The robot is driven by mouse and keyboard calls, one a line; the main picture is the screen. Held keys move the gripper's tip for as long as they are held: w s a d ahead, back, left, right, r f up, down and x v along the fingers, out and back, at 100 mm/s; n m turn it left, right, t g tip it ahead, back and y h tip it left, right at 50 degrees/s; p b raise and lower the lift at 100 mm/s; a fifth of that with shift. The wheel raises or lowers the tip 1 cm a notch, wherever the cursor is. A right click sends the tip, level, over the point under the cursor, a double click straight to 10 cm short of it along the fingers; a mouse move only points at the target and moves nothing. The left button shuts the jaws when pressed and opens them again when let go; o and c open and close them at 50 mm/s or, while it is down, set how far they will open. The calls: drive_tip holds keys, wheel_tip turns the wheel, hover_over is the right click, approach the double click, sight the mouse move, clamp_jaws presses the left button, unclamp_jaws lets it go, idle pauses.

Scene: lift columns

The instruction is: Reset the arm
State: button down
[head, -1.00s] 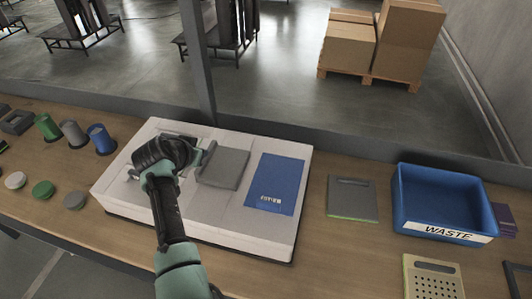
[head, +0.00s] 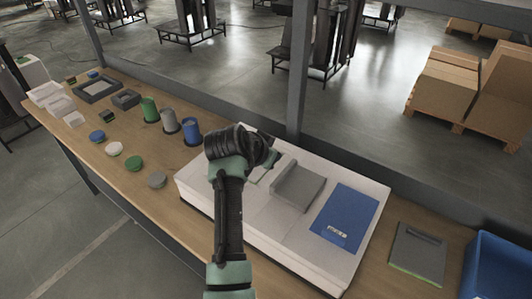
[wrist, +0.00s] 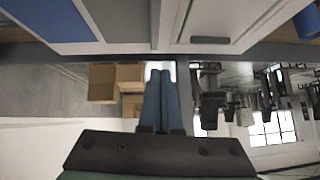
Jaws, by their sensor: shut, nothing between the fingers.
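My arm reaches up over the workbench in the head view, and its wrist end hangs in front of the white box-like unit (head: 260,215). My gripper shows in the wrist view (wrist: 160,75), with its two blue-grey fingers together and nothing between them. In the head view the fingers are mostly hidden behind my wrist. The white unit carries a grey raised block (head: 298,186) and a blue panel (head: 347,215).
A blue bin (head: 495,268) stands at the right edge, beside a grey flat plate (head: 417,254). Green, grey and blue cups (head: 190,131), round discs (head: 134,162) and trays (head: 97,89) lie on the left of the bench (head: 75,140). Cardboard boxes (head: 443,85) stand beyond.

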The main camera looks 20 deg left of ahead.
drive_tip(key=v, duration=0.4)
drive_tip(key=shift+a+b, duration=0.25)
drive_tip(key=shift+b, duration=0.05)
drive_tip(key=s+d+r+n+t+y, duration=0.1)
drive_tip(key=d+r+t, duration=0.35)
drive_tip(key=r, duration=0.85)
drive_tip(key=d+r+n+t+y, duration=0.1)
drive_tip(key=d+r+t, duration=0.3)
drive_tip(key=r, duration=0.8)
drive_tip(key=s+d+r+n+t, duration=0.1)
drive_tip(key=s+d+r+t, duration=0.2)
drive_tip(key=s+r, duration=0.7)
drive_tip(key=s+d+r+n+t, duration=0.1)
drive_tip(key=s+d+r+t, duration=0.2)
drive_tip(key=s+r+t, duration=0.4)
drive_tip(key=s+r, duration=0.3)
drive_tip(key=r, duration=0.1)
drive_tip(key=shift+s, duration=0.35)
drive_tip(key=shift+w+a, duration=0.1)
